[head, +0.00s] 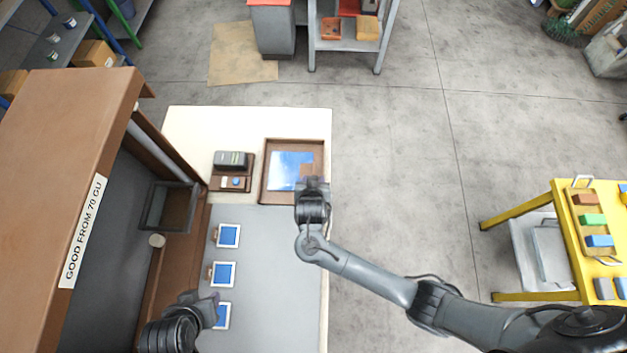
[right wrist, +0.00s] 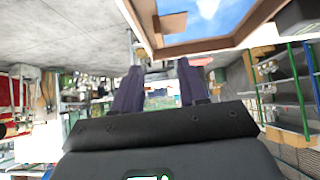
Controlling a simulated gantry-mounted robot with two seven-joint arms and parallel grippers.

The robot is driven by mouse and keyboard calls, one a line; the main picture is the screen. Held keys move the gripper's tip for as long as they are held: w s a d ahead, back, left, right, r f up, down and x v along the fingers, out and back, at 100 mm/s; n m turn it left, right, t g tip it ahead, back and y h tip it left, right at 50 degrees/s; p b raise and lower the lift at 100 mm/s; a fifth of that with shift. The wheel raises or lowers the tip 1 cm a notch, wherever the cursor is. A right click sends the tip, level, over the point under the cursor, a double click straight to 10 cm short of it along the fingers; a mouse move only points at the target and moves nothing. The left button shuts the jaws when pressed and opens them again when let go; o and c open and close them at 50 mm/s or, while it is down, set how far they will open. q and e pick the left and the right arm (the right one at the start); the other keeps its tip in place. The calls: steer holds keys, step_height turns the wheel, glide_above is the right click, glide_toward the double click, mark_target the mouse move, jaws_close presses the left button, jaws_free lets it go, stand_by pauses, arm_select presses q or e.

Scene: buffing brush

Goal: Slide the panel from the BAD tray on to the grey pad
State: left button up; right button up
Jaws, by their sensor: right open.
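A glossy blue panel (head: 291,168) lies in a brown-rimmed tray (head: 265,172) on the far part of the bench. No BAD label can be read on that tray. The grey pad (head: 272,285) lies nearer, just in front of the tray. My right gripper (head: 313,184) is at the tray's near right corner and hides part of it. In the right wrist view its fingers (right wrist: 160,88) are apart with nothing between them; the tray and panel (right wrist: 210,20) show at the top. My left gripper (head: 212,304) is by the nearest small blue tile; its jaws are unclear.
Several small white-framed blue tiles (head: 228,236) line the pad's left side. A dark device with a blue button (head: 233,171) stands left of the tray. A brown housing marked "GOOD FROM 70 GU" (head: 84,232) and an open dark bin (head: 170,206) stand at left.

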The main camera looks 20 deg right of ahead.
mark_target(314, 168)
steer(key=b+x, duration=0.2)
steer(key=x, duration=0.8)
steer(key=shift+w+d+f, duration=0.1)
steer(key=shift+w+f, duration=0.2)
jaws_close()
